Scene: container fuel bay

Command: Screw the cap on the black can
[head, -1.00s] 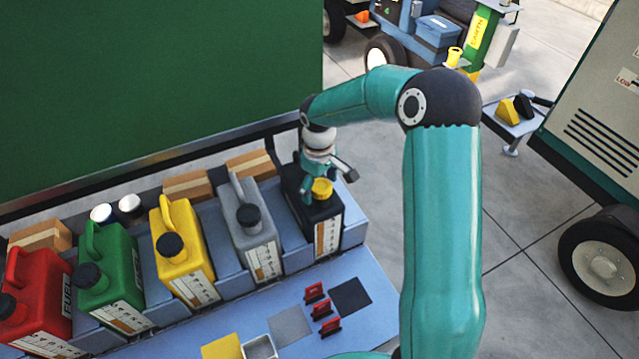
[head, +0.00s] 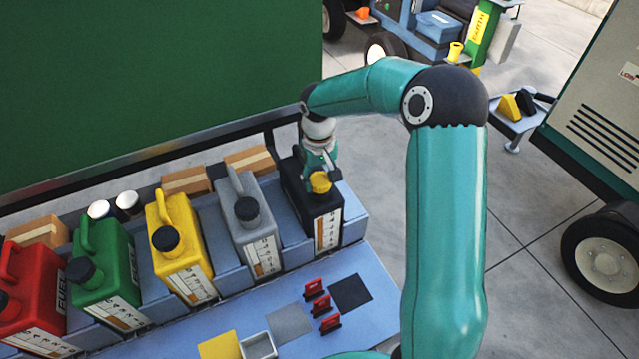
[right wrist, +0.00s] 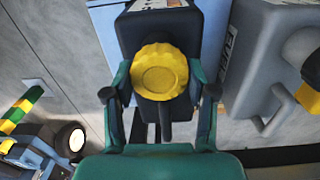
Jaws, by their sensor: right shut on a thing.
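The black can (head: 328,228) stands at the right end of the row of cans, upright, with a white label on its front. The yellow cap (head: 320,182) sits at the top of the black can; how far it is threaded cannot be told. My left gripper is not in view.
Grey (head: 250,230), yellow (head: 180,250), green (head: 108,265) and red (head: 30,300) cans stand to the left. Red clips (head: 318,305) and coloured squares lie on the blue bench (head: 380,320) in front. A green wall (head: 150,80) rises behind.

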